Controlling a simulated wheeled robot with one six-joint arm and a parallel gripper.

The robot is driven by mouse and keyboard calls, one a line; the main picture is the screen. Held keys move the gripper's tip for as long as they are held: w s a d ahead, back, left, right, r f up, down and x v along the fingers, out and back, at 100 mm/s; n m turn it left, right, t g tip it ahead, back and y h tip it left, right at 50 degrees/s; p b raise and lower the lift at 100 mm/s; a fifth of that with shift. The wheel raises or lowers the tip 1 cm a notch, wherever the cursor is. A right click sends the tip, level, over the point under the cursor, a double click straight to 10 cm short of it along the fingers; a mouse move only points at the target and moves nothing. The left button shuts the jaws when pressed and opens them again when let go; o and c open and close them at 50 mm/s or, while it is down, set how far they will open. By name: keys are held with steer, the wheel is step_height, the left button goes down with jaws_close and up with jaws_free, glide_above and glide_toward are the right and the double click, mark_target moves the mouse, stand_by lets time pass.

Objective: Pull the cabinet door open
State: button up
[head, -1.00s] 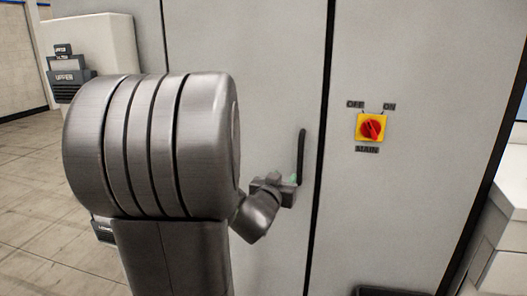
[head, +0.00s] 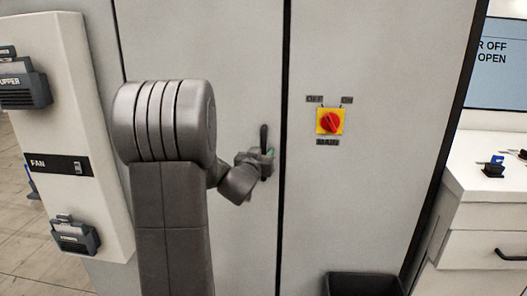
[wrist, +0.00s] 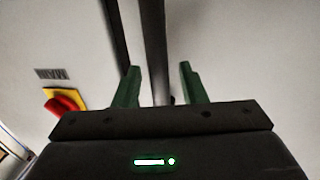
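The grey cabinet door (head: 235,60) stands shut, with a thin dark seam along its right edge. Its dark upright handle (head: 264,134) is near that seam. My gripper (head: 268,160) is at the lower part of the handle and partly hides it. In the wrist view, my gripper's two green fingers (wrist: 160,86) are apart, one on each side of the handle bar (wrist: 154,45). A gap shows between the bar and the right finger; the bar is closer to the left finger, and I cannot tell whether they touch.
A red and yellow main switch (head: 331,121) is on the panel right of the seam. A dark bin (head: 365,284) stands low at the right. A white counter (head: 490,190) is farther right. A white fan unit (head: 75,130) with dark latches is at the left.

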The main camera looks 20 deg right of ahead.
steer(key=shift+w+d, duration=0.35)
steer(key=shift+d, duration=0.05)
jaws_close()
